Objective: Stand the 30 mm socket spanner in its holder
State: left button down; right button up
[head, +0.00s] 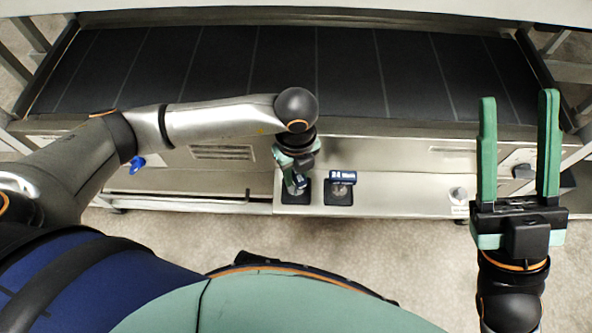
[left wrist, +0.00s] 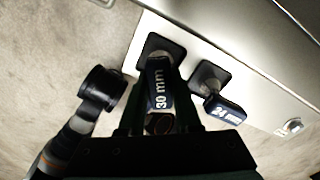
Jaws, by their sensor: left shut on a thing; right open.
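The 30 mm socket spanner (left wrist: 160,90) is a dark tool with a white "30 mm" label, in the left wrist view. My left gripper (head: 297,178) is shut on it, over the left black square holder (head: 295,197) on the pale shelf. The spanner's far end lines up with that holder (left wrist: 162,44) in the left wrist view; how deep it sits, if at all, I cannot tell. The gripper hides much of the spanner in the head view. My right gripper (head: 519,150) is open and empty, over the right end of the machine.
A 24 mm spanner (head: 342,176) stands in the black holder (head: 340,196) just right of the left one. A round knob (head: 458,193) is further right on the shelf (head: 400,198). The dark belt (head: 290,70) lies behind. A blue knob (head: 137,163) is at left.

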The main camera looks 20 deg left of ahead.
dwell(0.3)
pick_arm(q)
jog(key=shift+c, duration=0.2)
grip_release()
dwell(0.4)
